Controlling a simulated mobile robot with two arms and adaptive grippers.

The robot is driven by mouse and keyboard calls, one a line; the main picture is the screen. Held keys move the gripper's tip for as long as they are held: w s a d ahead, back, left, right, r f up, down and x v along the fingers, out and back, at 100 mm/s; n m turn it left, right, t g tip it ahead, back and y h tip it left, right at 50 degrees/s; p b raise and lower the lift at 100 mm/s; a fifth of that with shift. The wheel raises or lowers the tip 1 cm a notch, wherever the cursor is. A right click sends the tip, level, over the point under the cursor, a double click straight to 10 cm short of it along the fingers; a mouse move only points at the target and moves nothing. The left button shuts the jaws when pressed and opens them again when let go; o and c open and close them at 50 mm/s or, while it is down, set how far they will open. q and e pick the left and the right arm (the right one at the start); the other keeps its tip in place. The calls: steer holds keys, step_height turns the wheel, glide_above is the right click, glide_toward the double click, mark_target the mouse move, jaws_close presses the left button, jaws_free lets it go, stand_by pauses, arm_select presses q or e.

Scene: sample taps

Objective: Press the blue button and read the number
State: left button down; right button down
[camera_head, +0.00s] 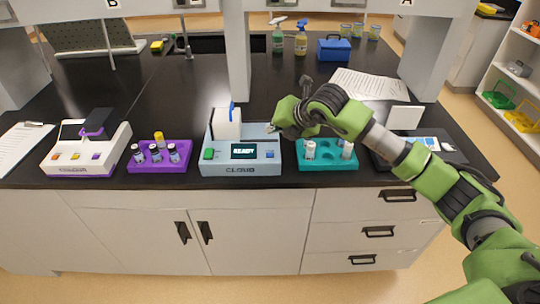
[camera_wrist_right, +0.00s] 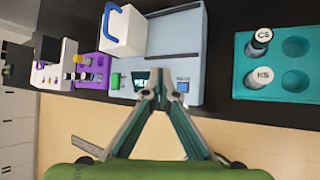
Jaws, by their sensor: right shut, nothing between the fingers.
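The light-blue device (camera_head: 222,170) marked CLOUD stands on the black bench. Its dark display (camera_head: 243,151) reads READY in the head view. The blue button (camera_head: 270,154) is at the right of its front panel, and a green button (camera_head: 208,154) is at the left. My right gripper (camera_head: 273,127) is shut and empty, above the device's right side. In the right wrist view my right gripper's closed fingertips (camera_wrist_right: 160,74) cover part of the display, and the blue button (camera_wrist_right: 183,87) shows just right of them. I cannot tell any contact. My left gripper is out of view.
A white block with a blue handle (camera_head: 227,124) stands on the device. A purple vial rack (camera_head: 180,165) is to its left, a teal rack (camera_head: 325,163) with white-capped vials to its right. A white and purple instrument (camera_head: 85,160) stands further left.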

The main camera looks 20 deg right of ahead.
mark_target(272, 155)
step_height(272, 155, down, 6)
steer(key=b, duration=0.2)
steer(key=shift+r+b, duration=0.25)
steer(key=shift+b, duration=0.1)
steer(key=shift+f+b, duration=0.35)
steer(key=shift+b, duration=0.05)
stand_by(0.7)
steer(key=shift+f+b, duration=0.45)
steer(key=shift+b, duration=0.2)
steer(key=shift+f+b, duration=0.4)
steer(key=shift+b, duration=0.1)
stand_by(0.5)
steer(key=shift+r, duration=0.8)
steer(key=shift+r+p, duration=0.1)
steer(key=shift+p, duration=0.2)
